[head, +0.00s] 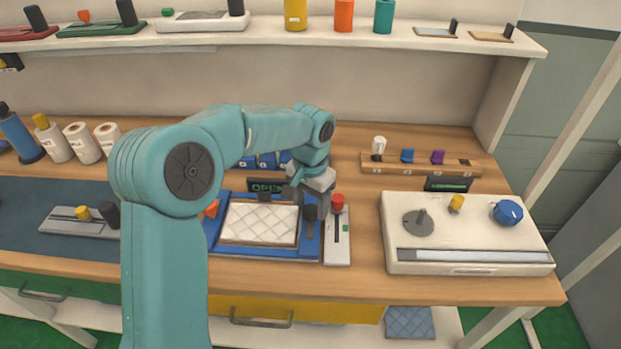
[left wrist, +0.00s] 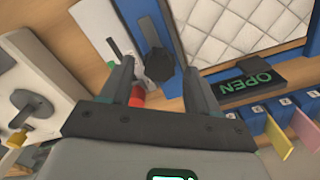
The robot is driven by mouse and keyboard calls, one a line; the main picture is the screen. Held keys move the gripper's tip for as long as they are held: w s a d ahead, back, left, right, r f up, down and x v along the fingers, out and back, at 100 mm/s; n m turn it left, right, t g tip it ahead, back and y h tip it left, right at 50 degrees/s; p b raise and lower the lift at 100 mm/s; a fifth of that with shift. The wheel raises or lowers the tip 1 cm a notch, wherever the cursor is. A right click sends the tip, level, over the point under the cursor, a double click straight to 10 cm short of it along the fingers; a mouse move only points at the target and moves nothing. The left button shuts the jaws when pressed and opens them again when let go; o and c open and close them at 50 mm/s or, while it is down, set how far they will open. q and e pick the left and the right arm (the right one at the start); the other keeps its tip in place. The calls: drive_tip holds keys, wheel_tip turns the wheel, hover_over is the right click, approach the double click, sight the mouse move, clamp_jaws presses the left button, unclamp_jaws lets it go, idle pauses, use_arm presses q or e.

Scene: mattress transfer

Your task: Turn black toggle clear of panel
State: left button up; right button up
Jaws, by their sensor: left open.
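The black toggle (head: 310,213) stands at the right edge of a blue tray (head: 218,246), beside a white quilted panel (head: 258,222) that lies in the tray. My left gripper (head: 309,196) is just behind and above the toggle, its jaws apart and empty. In the left wrist view the dark toggle head (left wrist: 158,64) shows between the open fingers (left wrist: 158,70), with the quilted panel (left wrist: 235,30) beyond them. I cannot tell whether the fingers touch the toggle. My right gripper is not in view.
A red knob (head: 337,202) on a white slider plate (head: 338,248) stands close right of the toggle. An OPEN sign (head: 267,185) is behind the tray. A white console (head: 470,262) with a blue dial (head: 508,212) is at the right. Bare wood (head: 365,235) separates them.

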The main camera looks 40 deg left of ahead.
sight(310, 210)
use_arm(q)
wheel_tip(310, 210, up, 15)
drive_tip(key=p, duration=0.1)
drive_tip(key=shift+r, duration=0.2)
idle(0.4)
